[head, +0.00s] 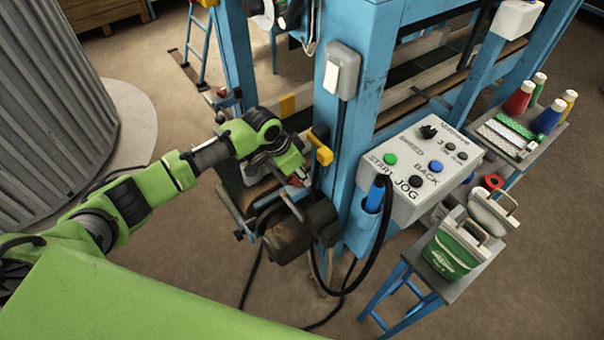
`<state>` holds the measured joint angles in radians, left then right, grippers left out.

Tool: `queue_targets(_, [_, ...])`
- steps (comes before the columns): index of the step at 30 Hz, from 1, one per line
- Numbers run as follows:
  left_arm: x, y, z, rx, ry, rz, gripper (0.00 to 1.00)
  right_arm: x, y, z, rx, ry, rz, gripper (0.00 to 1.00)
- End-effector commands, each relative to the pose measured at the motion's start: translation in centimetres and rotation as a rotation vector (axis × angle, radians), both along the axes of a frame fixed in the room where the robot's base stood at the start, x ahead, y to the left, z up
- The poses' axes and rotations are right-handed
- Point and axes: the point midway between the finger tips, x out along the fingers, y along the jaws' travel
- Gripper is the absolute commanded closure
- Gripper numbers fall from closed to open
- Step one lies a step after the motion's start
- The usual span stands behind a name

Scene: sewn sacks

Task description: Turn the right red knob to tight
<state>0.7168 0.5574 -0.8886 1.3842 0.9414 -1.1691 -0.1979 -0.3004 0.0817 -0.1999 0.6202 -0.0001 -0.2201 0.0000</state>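My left arm reaches in from the left, and its gripper (294,174) is at the near end of the blue machine frame (352,95). A small red part (299,181) shows right at the fingertips; it may be the right red knob, mostly covered by the gripper. I cannot tell whether the fingers touch it or whether they are open or shut. Another small red knob-like part (222,92) sits on the left blue post, clear of the gripper. No tight marking is readable. My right gripper is not in view.
A grey control box (418,168) with buttons stands right of the gripper. A dark motor (300,232) and a hanging black cable are just below it. A yellow handle (320,148) is close on the right.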

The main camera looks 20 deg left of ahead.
Motion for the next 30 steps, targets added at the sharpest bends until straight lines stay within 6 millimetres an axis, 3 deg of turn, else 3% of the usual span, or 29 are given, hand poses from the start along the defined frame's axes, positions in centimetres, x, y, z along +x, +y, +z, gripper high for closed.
queue_targets(14, [-0.3, -0.2, -0.4, -0.001, 0.001, -0.413, 0.98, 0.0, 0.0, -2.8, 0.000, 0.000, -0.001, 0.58])
queue_targets(30, [-0.7, -0.3, -0.4, 0.000, -0.002, -0.927, 0.99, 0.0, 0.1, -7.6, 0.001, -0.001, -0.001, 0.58])
